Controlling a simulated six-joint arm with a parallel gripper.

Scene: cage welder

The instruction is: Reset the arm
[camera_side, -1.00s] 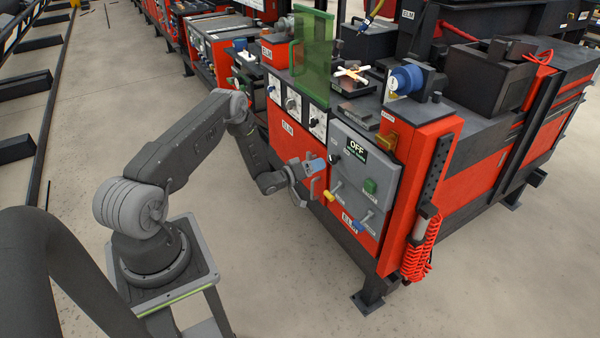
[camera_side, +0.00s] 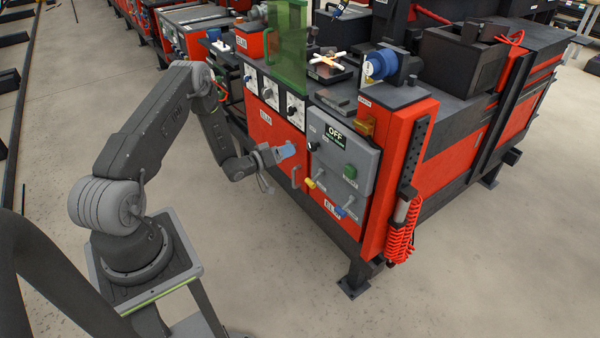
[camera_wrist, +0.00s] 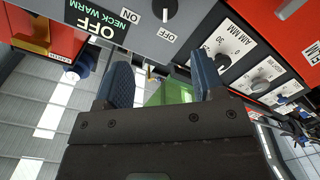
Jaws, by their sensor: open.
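My gripper (camera_side: 287,151) is in front of the red welder cabinet (camera_side: 266,133), left of the grey control box (camera_side: 342,165). It looks empty. In the wrist view my gripper (camera_wrist: 165,88) shows two blue ridged fingers spread apart, with nothing between them but the green screen behind. The wrist view is upside down and shows the OFF / NECK WARM sign (camera_wrist: 100,18) and a black knob (camera_wrist: 164,9) between ON and OFF labels. Whether a fingertip touches the cabinet I cannot tell.
A grey handle (camera_side: 296,177) stands out from the cabinet front close to my gripper. A red coiled hose (camera_side: 399,243) hangs at the right corner. The floor (camera_side: 265,270) in front is clear.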

